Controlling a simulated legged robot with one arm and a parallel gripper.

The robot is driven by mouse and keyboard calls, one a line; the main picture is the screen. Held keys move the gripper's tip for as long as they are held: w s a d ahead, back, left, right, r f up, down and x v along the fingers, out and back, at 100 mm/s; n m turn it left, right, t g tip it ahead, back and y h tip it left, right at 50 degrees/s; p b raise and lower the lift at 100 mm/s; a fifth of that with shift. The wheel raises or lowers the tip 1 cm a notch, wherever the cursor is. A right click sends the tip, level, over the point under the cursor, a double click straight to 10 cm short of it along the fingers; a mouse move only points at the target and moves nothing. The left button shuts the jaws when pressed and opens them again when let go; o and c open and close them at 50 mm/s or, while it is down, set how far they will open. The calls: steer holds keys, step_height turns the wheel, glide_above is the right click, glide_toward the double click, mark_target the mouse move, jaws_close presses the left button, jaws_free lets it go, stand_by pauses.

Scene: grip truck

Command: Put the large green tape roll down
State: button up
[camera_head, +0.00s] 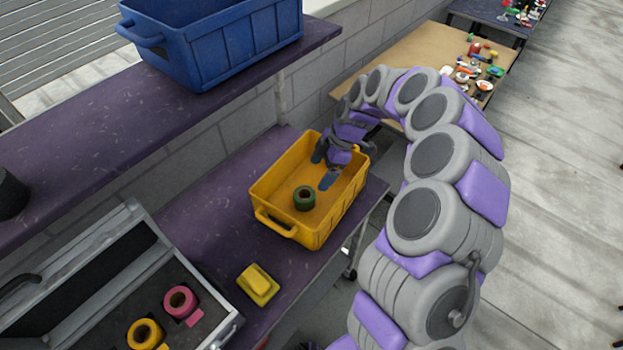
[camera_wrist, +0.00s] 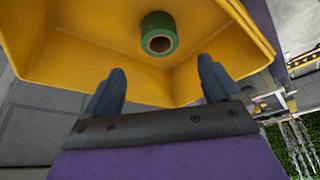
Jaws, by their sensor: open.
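The green tape roll (camera_head: 304,198) rests in the yellow crate (camera_head: 281,226), near the crate's front left part. In the wrist view the green roll (camera_wrist: 159,34) lies on the yellow crate's floor, beyond my fingertips. My gripper (camera_head: 324,168) is over the crate's back right part with its two fingers spread. In the wrist view the gripper (camera_wrist: 161,82) is open with nothing between its fingers, and there is a gap between the fingertips and the roll.
A blue crate (camera_head: 247,47) stands on the upper purple shelf (camera_head: 90,130). An open grey case (camera_head: 75,258) holds a pink roll (camera_head: 180,302) and a yellow roll (camera_head: 146,334). A yellow block (camera_head: 257,285) lies on the lower purple shelf (camera_head: 215,235). A cluttered table (camera_head: 420,50) is behind.

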steer(key=s+d+r+m, duration=0.2)
steer(key=s+r+m, duration=0.4)
steer(key=s+r, duration=0.8)
steer(key=s+d+m+h, duration=0.1)
steer(key=s+d+m, duration=0.2)
steer(key=s+m, duration=0.2)
steer(key=s+d+m+h, duration=0.2)
steer(key=s+d+m, duration=0.2)
steer(key=s, duration=0.7)
steer(key=s+d+m+h, duration=0.1)
steer(key=s+d+m, duration=0.3)
steer(key=s, duration=0.4)
steer(key=shift+s+m+g, duration=0.2)
steer(key=shift+m+g, duration=0.2)
steer(key=shift+m, duration=0.4)
